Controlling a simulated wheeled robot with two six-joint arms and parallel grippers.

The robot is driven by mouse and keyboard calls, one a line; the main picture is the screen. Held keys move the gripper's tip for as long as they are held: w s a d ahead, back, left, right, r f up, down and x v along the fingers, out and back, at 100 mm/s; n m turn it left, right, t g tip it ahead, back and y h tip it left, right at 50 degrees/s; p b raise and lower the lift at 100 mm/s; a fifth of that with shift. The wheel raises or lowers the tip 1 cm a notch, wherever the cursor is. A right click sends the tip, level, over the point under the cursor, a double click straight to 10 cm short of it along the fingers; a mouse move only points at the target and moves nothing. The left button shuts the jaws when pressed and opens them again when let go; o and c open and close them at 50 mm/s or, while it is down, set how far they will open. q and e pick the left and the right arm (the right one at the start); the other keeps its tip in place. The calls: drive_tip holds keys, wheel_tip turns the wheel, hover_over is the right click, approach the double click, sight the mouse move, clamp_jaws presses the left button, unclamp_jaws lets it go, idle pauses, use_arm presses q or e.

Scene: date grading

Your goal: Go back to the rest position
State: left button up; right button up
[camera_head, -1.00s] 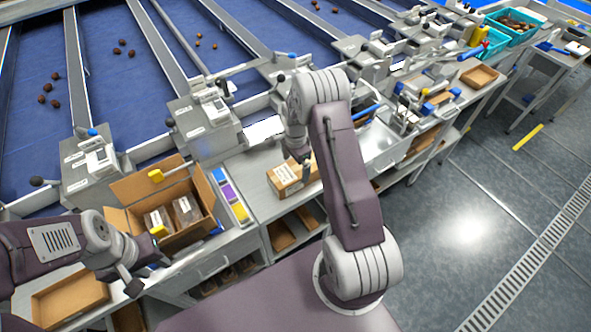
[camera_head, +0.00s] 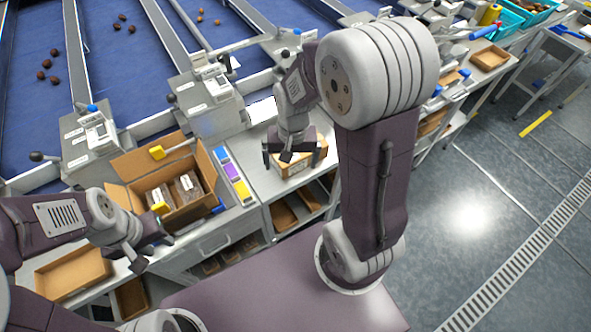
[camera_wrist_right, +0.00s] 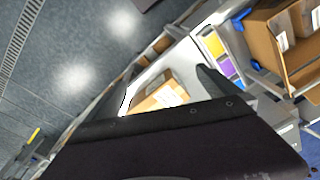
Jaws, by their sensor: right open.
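My right gripper (camera_head: 289,152) is open above the work table, in front of a small closed cardboard box (camera_head: 311,160). In the right wrist view its two dark fingers (camera_wrist_right: 160,88) are spread apart with nothing between them that they grip. The small box (camera_wrist_right: 163,97) shows beyond them and stays on the table. My left gripper (camera_head: 150,252) hangs at the lower left, in front of the larger open carton (camera_head: 203,167). Its jaws are too small and dark to judge.
The open carton holds clear packs (camera_head: 187,187). A strip of blue, purple and yellow blocks (camera_head: 232,171) lies beside it. An empty shallow cardboard tray (camera_head: 73,273) is at the lower left. Blue sorting lanes (camera_head: 115,65) with dates lie behind. The floor (camera_head: 480,215) at right is clear.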

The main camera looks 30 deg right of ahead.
use_arm(q)
wheel_tip(320, 180, down, 2)
drive_tip(key=shift+f+b, duration=0.2)
drive_tip(key=shift+b, duration=1)
use_arm(e)
drive_tip(key=s+a+f+n, duration=0.1)
drive_tip(key=s+f+n, duration=0.1)
drive_tip(key=s+n, duration=0.2)
drive_tip(key=shift+s+a+f+n, duration=0.3)
drive_tip(key=shift+s+a+f, duration=0.1)
drive_tip(key=shift+s, duration=0.65)
